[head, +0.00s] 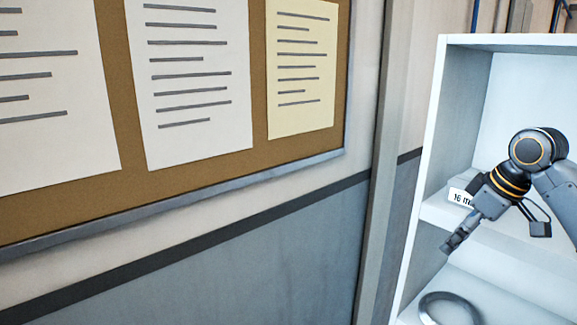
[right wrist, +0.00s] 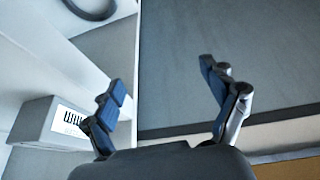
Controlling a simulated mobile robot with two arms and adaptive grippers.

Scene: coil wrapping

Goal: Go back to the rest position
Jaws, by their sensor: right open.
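My right gripper (head: 497,238) is in front of the white shelf unit at the right of the head view. Its fingers are spread, with nothing between them. The left gripper is in neither view.
A grey coil (head: 449,294) lies on the lower shelf. A corkboard (head: 200,170) with paper sheets hangs on the left wall.

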